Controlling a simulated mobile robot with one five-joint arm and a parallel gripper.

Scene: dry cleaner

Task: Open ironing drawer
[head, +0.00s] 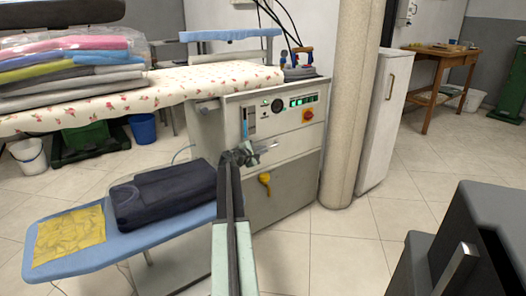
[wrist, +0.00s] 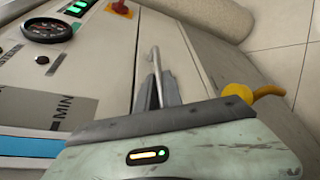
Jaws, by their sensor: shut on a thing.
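The ironing cabinet (head: 290,147) stands at the centre of the head view, with a gauge, green lights and a red knob on its upper front. My gripper (head: 255,152) is at its front, below the control panel. It is shut on the thin metal drawer handle (head: 268,147). In the wrist view, the handle (wrist: 156,65) rises from between the fingers of my gripper (wrist: 158,92). The drawer front (wrist: 165,45) lies behind it, between two seams. It looks level with the cabinet, though my gripper and arm hide part of it.
A yellow valve handle (head: 265,183) sticks out of the cabinet below my gripper. A blue board (head: 75,262) with a dark folded garment (head: 165,194) is at the left. A round column (head: 352,100) stands right of the cabinet. The tiled floor in front is clear.

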